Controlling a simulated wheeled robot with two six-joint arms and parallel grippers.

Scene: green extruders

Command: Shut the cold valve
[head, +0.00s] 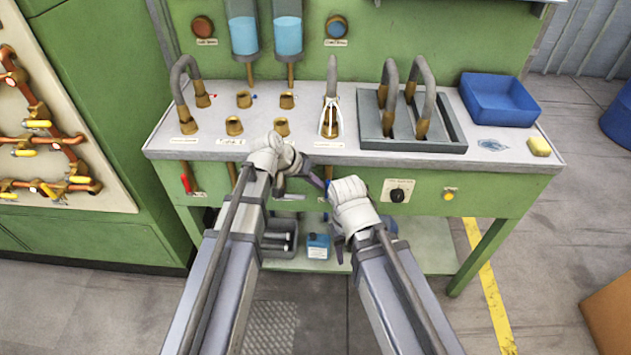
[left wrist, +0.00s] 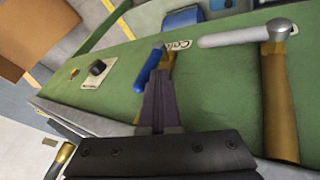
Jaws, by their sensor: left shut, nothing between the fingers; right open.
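The cold valve has a blue lever (left wrist: 148,70) on a brass body, beside a label reading "Cold" in the left wrist view. The lever slants across the green panel, away from the brass body. My left gripper (left wrist: 157,100) is shut and empty, its fingertips right beside the lever; I cannot tell whether they touch. In the head view my left gripper (head: 312,180) is in front of the bench's front panel. The valve is mostly hidden there by my grippers. My right gripper (head: 341,240) is open and empty, lower and to the right.
A valve with a grey lever (left wrist: 245,35) and brass pipe stands close to the cold valve. A red lever (head: 187,183) is at the panel's left. A black knob (head: 398,192) and yellow button (head: 449,194) are to the right. The worktop (head: 380,154) overhangs above.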

